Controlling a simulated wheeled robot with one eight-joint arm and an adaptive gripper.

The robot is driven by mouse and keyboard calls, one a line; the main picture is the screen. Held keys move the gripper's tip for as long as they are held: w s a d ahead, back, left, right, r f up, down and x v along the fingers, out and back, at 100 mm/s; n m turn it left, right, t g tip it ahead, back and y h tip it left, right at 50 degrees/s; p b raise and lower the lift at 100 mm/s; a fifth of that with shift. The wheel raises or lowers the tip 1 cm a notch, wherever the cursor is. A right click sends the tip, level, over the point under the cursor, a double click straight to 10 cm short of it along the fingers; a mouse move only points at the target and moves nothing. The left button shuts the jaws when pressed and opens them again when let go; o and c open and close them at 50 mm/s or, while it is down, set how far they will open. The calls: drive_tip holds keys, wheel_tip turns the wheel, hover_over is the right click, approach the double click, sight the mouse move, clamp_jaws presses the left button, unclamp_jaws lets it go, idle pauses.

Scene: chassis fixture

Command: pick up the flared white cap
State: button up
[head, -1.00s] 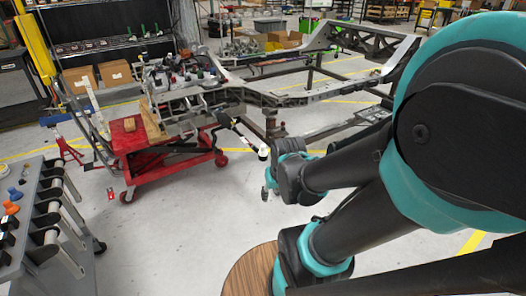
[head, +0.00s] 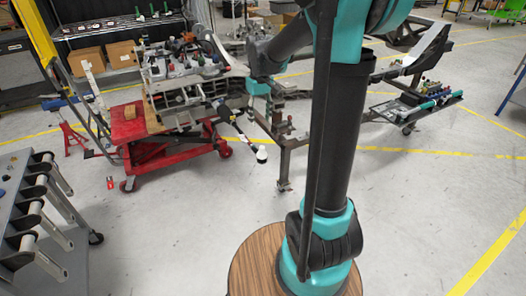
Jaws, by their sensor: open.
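A small white rounded piece (head: 262,154) shows at the lower end of a dark bar that slopes down from the red cart. It is too small to tell whether this is the flared white cap; no other white cap stands out clearly. My gripper (head: 262,97) is at the end of my raised arm, near the teal wrist part, in front of the cart's right side. It is open and appears above the white piece in the picture, apart from it. Its fingers are small and blend into the dark background.
The red cart (head: 150,157) carries a crowded fixture (head: 185,68). A grey rack with rollers (head: 45,225) stands at the left edge. A metal chassis frame (head: 415,60) with a tool tray (head: 415,103) stands behind my arm.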

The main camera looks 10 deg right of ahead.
hover_over(262, 147)
drive_tip(key=f, duration=0.9)
drive_tip(key=shift+w+a, duration=0.2)
drive_tip(key=shift+a, duration=0.05)
drive_tip(key=shift+s+d+f, duration=0.1)
drive_tip(key=shift+d+f, duration=0.05)
drive_tip(key=shift+f, duration=1.3)
drive_tip(key=shift+s+d+f, duration=0.1)
drive_tip(key=shift+f, duration=1.3)
